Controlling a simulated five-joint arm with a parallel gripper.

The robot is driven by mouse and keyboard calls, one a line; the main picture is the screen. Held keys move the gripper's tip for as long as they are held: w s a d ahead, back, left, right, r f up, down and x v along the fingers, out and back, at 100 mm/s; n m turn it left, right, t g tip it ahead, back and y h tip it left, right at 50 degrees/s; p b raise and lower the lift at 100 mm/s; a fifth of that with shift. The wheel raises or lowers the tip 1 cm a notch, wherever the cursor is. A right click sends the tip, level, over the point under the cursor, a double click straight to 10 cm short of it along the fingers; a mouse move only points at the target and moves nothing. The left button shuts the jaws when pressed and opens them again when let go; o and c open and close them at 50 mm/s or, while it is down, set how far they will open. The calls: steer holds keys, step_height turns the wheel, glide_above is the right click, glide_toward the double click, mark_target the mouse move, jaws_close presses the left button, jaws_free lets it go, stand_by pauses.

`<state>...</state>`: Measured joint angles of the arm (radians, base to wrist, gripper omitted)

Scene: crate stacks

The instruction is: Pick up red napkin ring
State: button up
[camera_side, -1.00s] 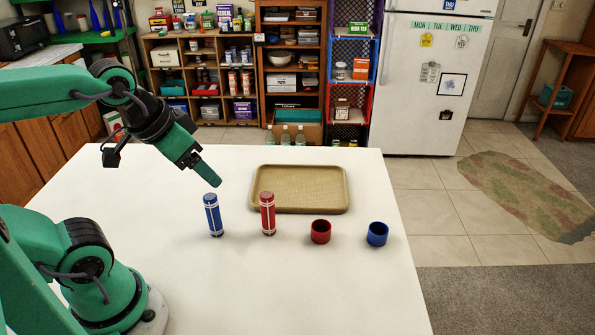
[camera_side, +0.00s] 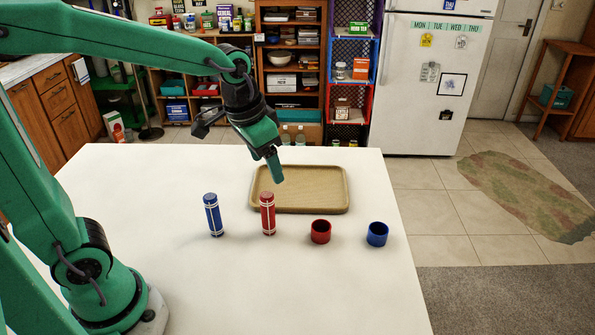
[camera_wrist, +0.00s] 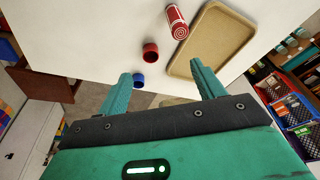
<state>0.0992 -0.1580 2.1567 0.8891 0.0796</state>
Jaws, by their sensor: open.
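The red napkin ring (camera_side: 320,231) stands on the white table, between the red rolled napkin (camera_side: 267,214) and the blue napkin ring (camera_side: 377,234). In the wrist view the red ring (camera_wrist: 150,52) lies beyond my fingertips, with the blue ring (camera_wrist: 138,80) close by the left finger. My gripper (camera_side: 278,180) is in the air above the table, near the tray's left part in the side view and up and left of the red ring. In the wrist view its two fingers (camera_wrist: 160,80) are spread apart with nothing between them. The blue rolled napkin (camera_side: 213,215) stands at left.
A tan tray (camera_side: 340,207) lies empty on the table behind the napkins and rings; it also shows in the wrist view (camera_wrist: 238,22). The front of the white table (camera_side: 300,290) is clear. Shelves and a fridge (camera_side: 425,90) stand beyond.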

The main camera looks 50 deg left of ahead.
steer(key=w+d+f+m+g, duration=0.1)
steer(key=w+d+f+g, duration=0.15)
steer(key=w+f, duration=0.35)
steer(key=m, duration=0.1)
glide_toward(321, 227)
steer(key=s+d, duration=0.1)
steer(key=d, duration=0.1)
steer(key=shift+g, duration=0.25)
steer(key=shift+s+a+f, duration=0.1)
steer(key=shift+a+f, duration=0.05)
steer(key=shift+f, duration=3.75)
steer(key=c, duration=1.1)
steer(key=shift+o, duration=0.2)
